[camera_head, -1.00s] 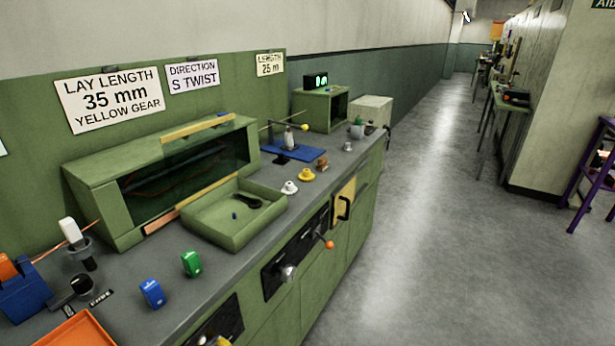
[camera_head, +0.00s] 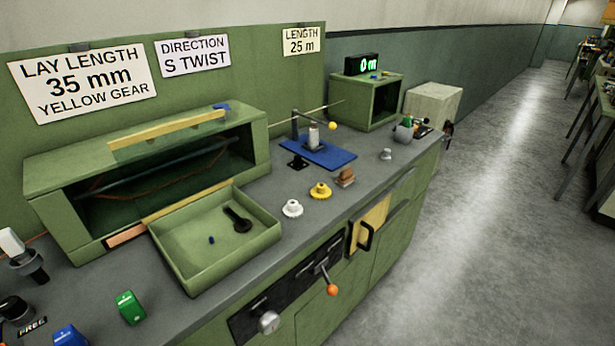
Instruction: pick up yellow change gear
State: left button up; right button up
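Neither of my grippers shows in the head view.
A green tray (camera_head: 268,236) holding a dark tool (camera_head: 237,219) is left of the gears. A blue plate (camera_head: 332,158) with a spool and rod stands behind them. An orange-knobbed lever (camera_head: 331,289) juts from the bench front. The floor (camera_head: 470,200) at right is clear.

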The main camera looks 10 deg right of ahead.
aim_at(320, 192)
jog(key=i+l+u, duration=0.35)
jog(key=l+u, duration=0.15)
jog(key=l, duration=0.4)
jog(key=i+l+u, duration=0.2)
jog(key=l+u, duration=0.25)
jog(key=l, duration=0.55)
jog(key=l+u, duration=0.5)
jog(key=l, duration=0.55)
jog(key=k+l+u, duration=0.15)
jog(key=l+u, duration=0.3)
jog(key=l, duration=0.6)
